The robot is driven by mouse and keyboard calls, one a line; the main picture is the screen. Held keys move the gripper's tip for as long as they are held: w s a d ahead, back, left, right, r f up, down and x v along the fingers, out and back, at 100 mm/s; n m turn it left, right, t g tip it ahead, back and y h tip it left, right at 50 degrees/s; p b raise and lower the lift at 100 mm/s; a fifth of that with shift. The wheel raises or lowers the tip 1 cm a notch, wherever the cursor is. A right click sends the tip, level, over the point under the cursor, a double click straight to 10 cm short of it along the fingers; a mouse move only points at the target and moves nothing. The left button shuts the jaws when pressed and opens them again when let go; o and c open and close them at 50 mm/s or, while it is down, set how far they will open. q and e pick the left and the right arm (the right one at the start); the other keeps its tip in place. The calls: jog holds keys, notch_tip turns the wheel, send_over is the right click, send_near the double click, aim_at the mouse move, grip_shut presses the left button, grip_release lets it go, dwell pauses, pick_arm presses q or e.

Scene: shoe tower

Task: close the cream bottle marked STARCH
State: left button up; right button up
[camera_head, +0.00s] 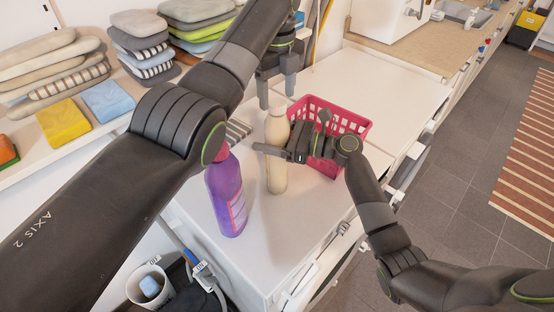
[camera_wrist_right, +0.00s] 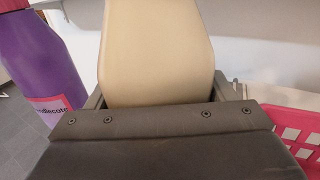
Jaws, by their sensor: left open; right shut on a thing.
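The cream bottle (camera_head: 277,178) stands upright on the white worktop. It also fills the middle of the right wrist view (camera_wrist_right: 155,50). No STARCH lettering shows on the sides in view. My right gripper (camera_head: 275,151) is shut around the bottle's body from the right. My left gripper (camera_head: 277,92) is open and points down just above the bottle's top, with its fingers to either side. I cannot tell whether a lid sits on the bottle or whether the left fingers touch it.
A purple bottle (camera_head: 227,195) stands close to the left, and it also shows in the right wrist view (camera_wrist_right: 38,55). A pink basket (camera_head: 350,122) stands just behind and right. Folded cloths (camera_head: 150,50) fill the shelf at left. The worktop in front is clear.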

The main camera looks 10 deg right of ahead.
pick_arm(q)
jog(key=shift+r, duration=1.25)
jog(key=shift+c, duration=0.4)
jog(key=shift+r+n, duration=0.1)
jog(key=shift+n, duration=1.1)
jog(key=n, duration=0.4)
jog(key=shift+r+n, duration=0.3)
jog(key=n, duration=0.6)
jog(key=shift+r, duration=0.4)
jog(key=n, duration=0.3)
jog(key=shift+r, duration=0.2)
jog(key=n, duration=0.4)
jog(key=shift+r+n, duration=0.3)
jog(key=n, duration=0.7)
jog(key=shift+r, duration=0.4)
